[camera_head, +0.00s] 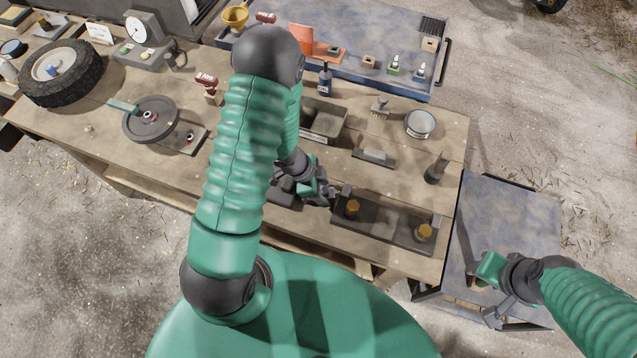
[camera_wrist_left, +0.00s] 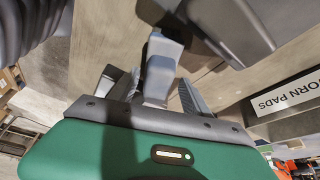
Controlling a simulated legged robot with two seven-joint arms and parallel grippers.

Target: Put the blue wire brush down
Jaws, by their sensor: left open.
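My left gripper (camera_head: 326,196) is over the bench's front part, beside the left end of a dark tray. It also shows in the left wrist view (camera_wrist_left: 150,92), with its fingers apart. A blue-grey upright piece (camera_wrist_left: 161,65) stands between the fingers there; I cannot tell whether it is the blue wire brush or whether the fingers touch it. No blue brush shows clearly in the head view, where my arm covers part of the bench. My right gripper (camera_head: 492,310) is low over the blue-grey platform at the right; its jaws are too unclear to read.
The dark tray (camera_head: 385,222) holds two brass-coloured pieces. Behind are a labelled bin (camera_head: 325,121), a grey block (camera_head: 373,157), a round tin (camera_head: 420,123) and a dark bottle (camera_head: 436,170). A wheel (camera_head: 62,72) lies at the left. Bare bench shows around the block.

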